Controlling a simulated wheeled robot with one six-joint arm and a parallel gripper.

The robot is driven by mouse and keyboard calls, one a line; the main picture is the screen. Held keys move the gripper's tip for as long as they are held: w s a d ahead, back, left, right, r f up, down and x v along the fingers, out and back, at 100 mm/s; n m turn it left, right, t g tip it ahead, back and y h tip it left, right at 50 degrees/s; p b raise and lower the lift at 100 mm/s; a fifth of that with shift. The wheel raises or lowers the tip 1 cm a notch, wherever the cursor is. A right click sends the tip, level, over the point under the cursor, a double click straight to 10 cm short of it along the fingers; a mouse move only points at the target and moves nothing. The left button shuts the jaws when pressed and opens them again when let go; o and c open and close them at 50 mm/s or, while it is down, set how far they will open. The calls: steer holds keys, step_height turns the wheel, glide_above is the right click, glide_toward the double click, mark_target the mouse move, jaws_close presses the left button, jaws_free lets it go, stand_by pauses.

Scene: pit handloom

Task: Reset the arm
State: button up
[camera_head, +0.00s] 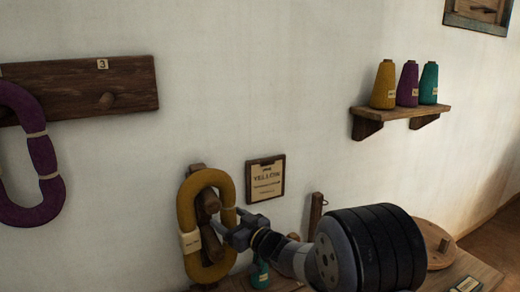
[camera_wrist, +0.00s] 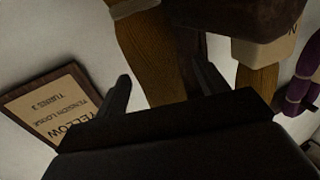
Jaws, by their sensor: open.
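My gripper (camera_head: 230,228) is open at the right side of a yellow yarn hank (camera_head: 186,215), in front of the wall. The hank is a long upright loop with a pale tag, around a wooden holder (camera_head: 209,201) with pegs. In the wrist view my gripper (camera_wrist: 165,85) has its two dark fingers apart, and a strand of the yellow hank (camera_wrist: 148,45) shows beyond and between them. I cannot tell whether the fingers touch the strand.
A "YELLOW" sign (camera_head: 266,178) hangs right of the hank. A purple hank (camera_head: 42,155) hangs from a peg board (camera_head: 75,85) at left. A wall shelf (camera_head: 400,113) holds yellow, purple and teal cones. A teal cone (camera_head: 260,274) and a round wooden piece (camera_head: 432,243) are low down.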

steer(key=x, duration=0.3)
steer(key=shift+r, duration=0.2)
steer(key=s, duration=0.1)
steer(key=s+d, duration=0.1)
steer(key=s, duration=0.1)
steer(key=shift+d+r, duration=0.3)
steer(key=shift+r, duration=0.1)
steer(key=shift+s+d, duration=0.3)
steer(key=shift+s, duration=0.35)
